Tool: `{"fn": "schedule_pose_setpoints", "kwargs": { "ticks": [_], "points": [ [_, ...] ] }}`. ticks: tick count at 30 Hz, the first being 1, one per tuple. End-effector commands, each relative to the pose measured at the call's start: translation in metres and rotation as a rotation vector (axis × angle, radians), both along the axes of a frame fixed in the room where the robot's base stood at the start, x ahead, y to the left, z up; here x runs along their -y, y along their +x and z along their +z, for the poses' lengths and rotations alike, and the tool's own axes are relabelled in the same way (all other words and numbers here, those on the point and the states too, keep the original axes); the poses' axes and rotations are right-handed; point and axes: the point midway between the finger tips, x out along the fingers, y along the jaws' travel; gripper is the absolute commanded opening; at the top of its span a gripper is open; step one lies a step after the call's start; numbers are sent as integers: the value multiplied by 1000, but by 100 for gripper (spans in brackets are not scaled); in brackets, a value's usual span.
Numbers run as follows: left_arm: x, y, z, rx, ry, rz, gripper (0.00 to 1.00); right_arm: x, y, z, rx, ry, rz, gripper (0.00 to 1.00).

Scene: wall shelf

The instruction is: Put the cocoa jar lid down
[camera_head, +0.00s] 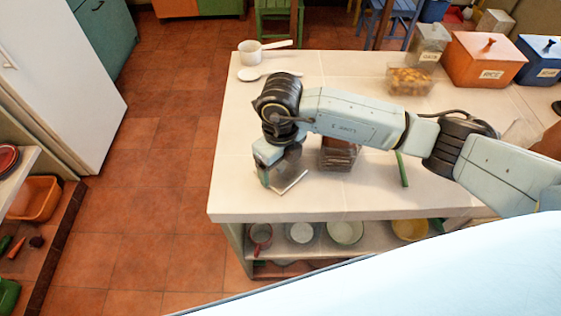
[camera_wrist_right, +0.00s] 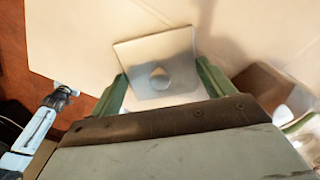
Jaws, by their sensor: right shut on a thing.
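My right gripper (camera_head: 281,183) is shut on the cocoa jar lid (camera_head: 293,183), low over the front left part of the table. In the right wrist view, the lid (camera_wrist_right: 157,62) is a square, pale metallic-looking plate with a round knob, between the two green fingers (camera_wrist_right: 162,88). I cannot tell whether the lid touches the tabletop. The clear jar with dark brown contents (camera_head: 338,157), likely the cocoa jar, stands just right of the gripper, partly hidden by my arm. It also shows at the right of the wrist view (camera_wrist_right: 268,88).
The pale table (camera_head: 235,180) is clear along its front left. A white pot (camera_head: 252,53) and spoon (camera_head: 250,74) lie at the back left. A green stick-like thing (camera_head: 402,170) lies right of the jar. Clear containers, an orange box (camera_head: 485,62) and a blue box (camera_head: 537,62) stand back right.

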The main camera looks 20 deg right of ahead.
Motion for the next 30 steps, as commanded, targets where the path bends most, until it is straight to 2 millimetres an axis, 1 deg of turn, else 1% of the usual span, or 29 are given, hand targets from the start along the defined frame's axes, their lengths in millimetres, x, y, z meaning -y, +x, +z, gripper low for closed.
{"fn": "schedule_pose_setpoints", "kwargs": {
  "ticks": [5,9,10,13,14,20,23,26,30],
  "points": [
    [0,1,0,1,0,0,36,0,0,1,1,0,0,59],
    [0,1,-4,1,0,0,36,0,0,-4,1,0,0,59],
    [0,1,-3,1,0,0,36,0,0,-3,1,0,0,85],
    [0,1,-3,1,0,0,36,0,0,-2,1,0,0,98],
    [0,1,-3,1,0,0,36,0,0,-2,1,0,0,100],
    [0,1,-2,1,0,0,36,0,0,-2,1,0,-1,100],
    [0,1,1,1,0,0,36,0,0,2,1,0,-1,100],
    [0,1,0,1,0,-1,36,0,1,14,3,3,-1,100],
    [0,1,0,1,0,0,36,0,2,43,6,1,0,100]
  ]
}}
